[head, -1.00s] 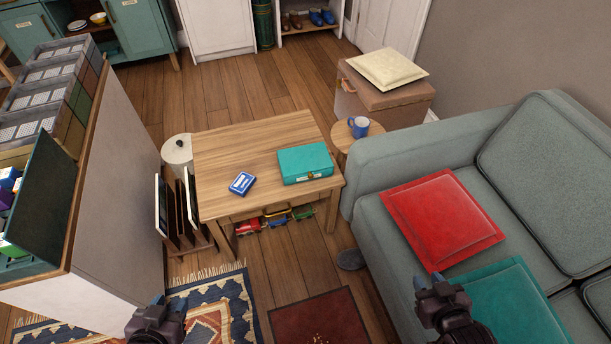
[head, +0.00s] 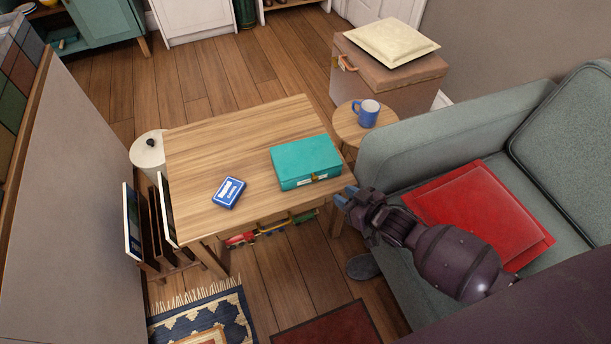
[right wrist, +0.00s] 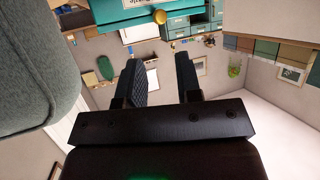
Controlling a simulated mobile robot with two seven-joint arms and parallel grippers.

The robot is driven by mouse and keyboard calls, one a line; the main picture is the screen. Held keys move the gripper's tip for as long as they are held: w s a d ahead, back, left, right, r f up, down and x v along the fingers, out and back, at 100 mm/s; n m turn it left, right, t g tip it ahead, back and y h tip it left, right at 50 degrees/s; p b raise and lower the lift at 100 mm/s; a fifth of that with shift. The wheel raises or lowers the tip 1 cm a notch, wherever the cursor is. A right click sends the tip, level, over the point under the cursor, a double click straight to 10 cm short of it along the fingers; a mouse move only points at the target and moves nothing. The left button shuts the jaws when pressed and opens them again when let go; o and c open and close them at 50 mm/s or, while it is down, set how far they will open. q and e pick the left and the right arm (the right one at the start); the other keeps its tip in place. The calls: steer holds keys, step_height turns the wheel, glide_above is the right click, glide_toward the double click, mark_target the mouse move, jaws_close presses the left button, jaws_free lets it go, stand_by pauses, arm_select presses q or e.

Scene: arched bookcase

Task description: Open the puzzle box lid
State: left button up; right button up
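The puzzle box is a teal box (head: 306,160) with its lid closed, near the right edge of the wooden table (head: 215,147). A pale label and a small brass clasp are on its front. In the right wrist view the box front (right wrist: 120,10) shows at the top, with a round brass knob, beyond the fingers. My right gripper (head: 345,197) is just in front of and right of the box, near the table's front right corner, not touching it. In the right wrist view its fingers (right wrist: 160,80) are apart with nothing between them. My left gripper is out of view.
A blue card pack (head: 228,192) lies on the table left of the box. A grey sofa (head: 420,150) with a red cushion (head: 478,215) is close on the right. A stool holding a blue mug (head: 366,113) stands behind the box's right side. Toys sit under the table.

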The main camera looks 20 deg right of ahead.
mark_target(316, 179)
steer(key=b+x, duration=0.3)
steer(key=x, duration=0.6)
steer(key=shift+w+a+f, duration=0.1)
steer(key=shift+w+f, duration=0.05)
steer(key=shift+f, duration=0.05)
steer(key=shift+w+a+f, duration=0.1)
steer(key=shift+w+a, duration=0.05)
steer(key=shift+w, duration=0.45)
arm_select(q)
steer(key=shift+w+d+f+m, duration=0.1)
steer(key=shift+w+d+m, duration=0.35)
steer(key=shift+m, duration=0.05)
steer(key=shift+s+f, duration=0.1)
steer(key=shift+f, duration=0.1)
arm_select(e)
jaws_close()
